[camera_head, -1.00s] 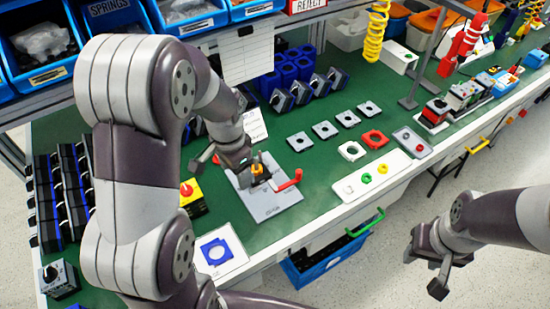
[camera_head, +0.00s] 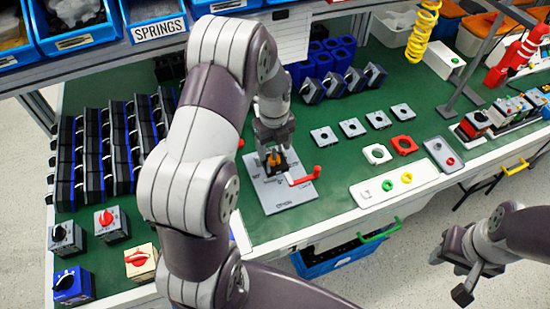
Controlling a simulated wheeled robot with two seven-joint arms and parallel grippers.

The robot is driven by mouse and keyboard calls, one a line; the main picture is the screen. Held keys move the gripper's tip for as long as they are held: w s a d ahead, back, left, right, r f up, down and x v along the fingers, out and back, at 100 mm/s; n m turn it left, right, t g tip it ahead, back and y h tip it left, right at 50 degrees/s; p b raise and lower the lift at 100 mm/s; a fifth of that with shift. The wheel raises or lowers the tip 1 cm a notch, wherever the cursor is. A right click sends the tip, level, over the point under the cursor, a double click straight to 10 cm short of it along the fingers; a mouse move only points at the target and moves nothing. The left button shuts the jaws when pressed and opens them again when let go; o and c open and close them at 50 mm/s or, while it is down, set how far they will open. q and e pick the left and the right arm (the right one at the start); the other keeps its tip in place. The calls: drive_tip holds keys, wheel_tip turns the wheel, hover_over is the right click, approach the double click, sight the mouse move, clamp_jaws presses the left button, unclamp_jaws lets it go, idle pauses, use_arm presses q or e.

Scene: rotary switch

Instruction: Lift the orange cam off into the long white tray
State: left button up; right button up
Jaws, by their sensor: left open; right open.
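The orange cam (camera_head: 273,160) sits on a dark part on the grey fixture plate (camera_head: 287,199), near the table's front edge. A red lever sticks out to the right of it. My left gripper (camera_head: 273,158) points down at the orange cam with its fingers open close about it; whether they touch it is too small to tell. My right gripper (camera_head: 453,279) is open and empty, over the floor beyond the front edge.
A white square part (camera_head: 377,154) and a red one (camera_head: 404,145) lie behind the tray, with several grey plates further back. Switches with red knobs (camera_head: 106,218) stand at the left. A blue bin (camera_head: 340,257) sits below the front edge. Green mat between fixture and tray is clear.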

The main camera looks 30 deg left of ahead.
sight(274, 155)
use_arm(q)
wheel_tip(274, 155, down, 3)
drive_tip(key=shift+s, duration=0.15)
drive_tip(key=shift+w+f, duration=0.2)
drive_tip(key=shift+f, duration=0.15)
drive_tip(key=shift+s+r, duration=0.1)
drive_tip(key=c, duration=0.4)
clamp_jaws()
wheel_tip(274, 155, up, 10)
